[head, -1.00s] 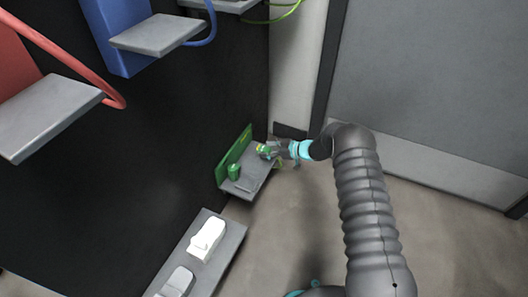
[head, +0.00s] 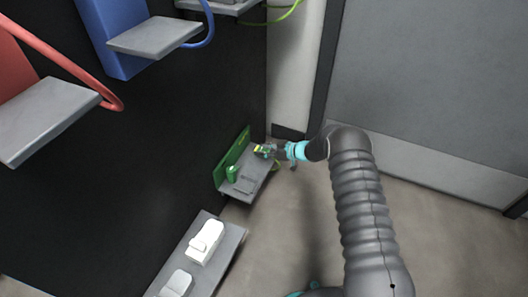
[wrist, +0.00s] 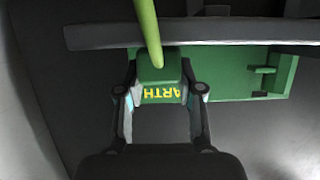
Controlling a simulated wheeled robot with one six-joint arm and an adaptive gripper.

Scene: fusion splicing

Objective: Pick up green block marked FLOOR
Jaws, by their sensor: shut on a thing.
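My gripper (head: 266,150) is at the far end of the small lower grey shelf (head: 243,194) in the head view. In the wrist view my gripper (wrist: 162,96) is shut with a finger on each side of a green block (wrist: 158,68). The yellow letters that show on this block read "ARTH"; I see no "FLOOR". A green cable (wrist: 147,25) runs from the block. Another green block (head: 232,173) stands on the shelf, its marking too small to read. Beside it rises a green panel (head: 229,162), also in the wrist view (wrist: 235,75).
A lower grey shelf with white blocks (head: 206,242) is nearer me. Blue (head: 155,36) and red (head: 42,115) stations with grey shelves are higher on the dark wall at left. A grey panel (head: 440,90) stands at right. The floor between is clear.

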